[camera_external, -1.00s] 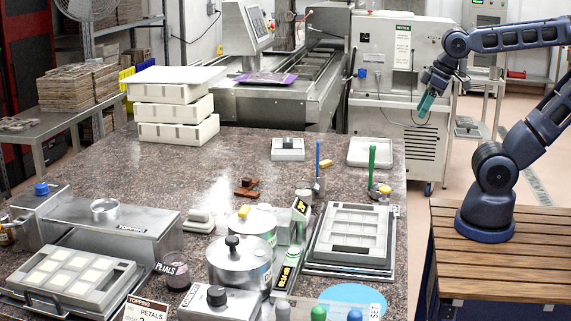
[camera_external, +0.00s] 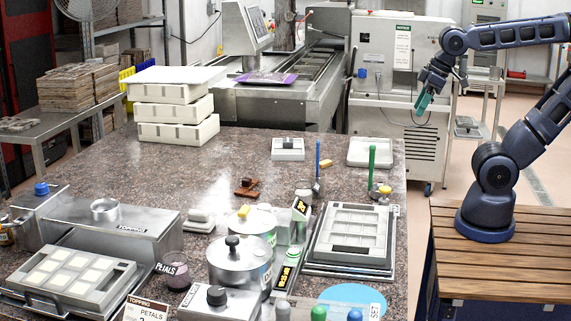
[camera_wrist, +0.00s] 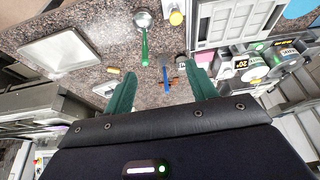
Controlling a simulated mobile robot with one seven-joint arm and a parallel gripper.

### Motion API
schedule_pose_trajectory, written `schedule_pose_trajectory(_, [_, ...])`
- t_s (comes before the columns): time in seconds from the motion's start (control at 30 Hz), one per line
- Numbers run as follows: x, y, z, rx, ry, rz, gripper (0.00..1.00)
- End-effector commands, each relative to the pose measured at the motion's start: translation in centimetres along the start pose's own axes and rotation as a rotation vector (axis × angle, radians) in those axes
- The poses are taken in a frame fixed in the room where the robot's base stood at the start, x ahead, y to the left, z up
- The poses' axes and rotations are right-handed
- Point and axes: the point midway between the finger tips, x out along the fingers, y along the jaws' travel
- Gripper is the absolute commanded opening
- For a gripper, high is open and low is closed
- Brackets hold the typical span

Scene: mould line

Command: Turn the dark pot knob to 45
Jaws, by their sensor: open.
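My gripper (camera_external: 422,104) hangs at the upper right, in the air beyond the worktop's right edge and far from the pots. Its two teal fingers are apart and empty in the wrist view (camera_wrist: 162,85). A steel pot (camera_external: 238,268) with a black lid knob (camera_external: 233,242) stands at the front middle of the worktop. Dark-faced displays with yellow digits (camera_external: 287,272) stand beside the pots; one shows about 20 in the wrist view (camera_wrist: 241,64). I cannot tell which dial or setting belongs to the dark pot.
A grey box with a dark knob (camera_external: 216,295) sits at the front. Right of the pots lies a mould in a frame (camera_external: 350,235). A green-handled ladle (camera_external: 372,165) and a blue-handled tool (camera_external: 318,158) stand behind. The worktop's middle (camera_external: 210,170) is mostly clear.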

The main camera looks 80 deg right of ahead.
Motion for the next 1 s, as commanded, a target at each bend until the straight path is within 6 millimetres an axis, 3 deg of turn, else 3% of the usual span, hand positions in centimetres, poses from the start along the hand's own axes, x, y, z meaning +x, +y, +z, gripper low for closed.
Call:
schedule_pose_trajectory(0.27, [-0.4,-3.2,-7.4,-0.167,-0.017,-0.034,0.57])
schedule_pose_trajectory(0.47, [0.1,-6.8,-13.2,-0.306,-0.025,-0.067,0.57])
schedule_pose_trajectory(0.77, [2.1,-13.6,-21.1,-0.51,-0.035,-0.129,0.57])
schedule_pose_trajectory(1.0, [4.8,-20.1,-26.3,-0.671,-0.039,-0.187,0.57])
